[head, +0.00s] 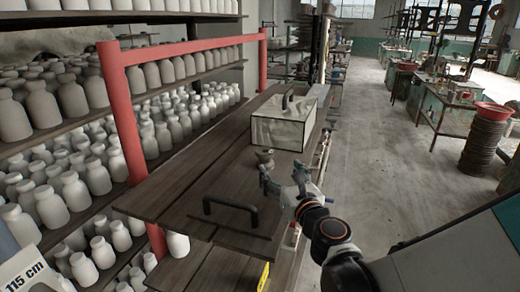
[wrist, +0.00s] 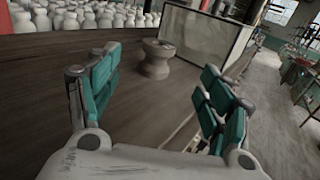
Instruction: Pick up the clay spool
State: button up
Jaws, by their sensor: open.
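The clay spool (wrist: 157,60) is a small grey-brown piece with a narrow waist and wider ends. It stands upright on the dark wooden bench (wrist: 45,65). In the head view the spool (head: 265,157) is in front of the pale box, just beyond my gripper (head: 281,186). In the wrist view my gripper (wrist: 155,100) is open, with teal finger pads spread wide. The spool is ahead of the fingers, between them in the picture but apart from both. Nothing is held.
A pale box (head: 284,122) with dark edges and a top handle stands right behind the spool. A black handle (head: 231,211) lies nearer on the bench. A red frame (head: 121,115) and shelves of pale bottles (head: 75,190) line the left. The aisle floor (head: 390,160) at right is clear.

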aim_at(262, 148)
jog(key=b+x, duration=0.1)
jog(key=x, duration=1.2)
jog(key=shift+w+a+f, duration=0.15)
jog(key=shift+w+a, duration=0.05)
jog(key=shift+w, duration=0.1)
jog(key=c, duration=1.4)
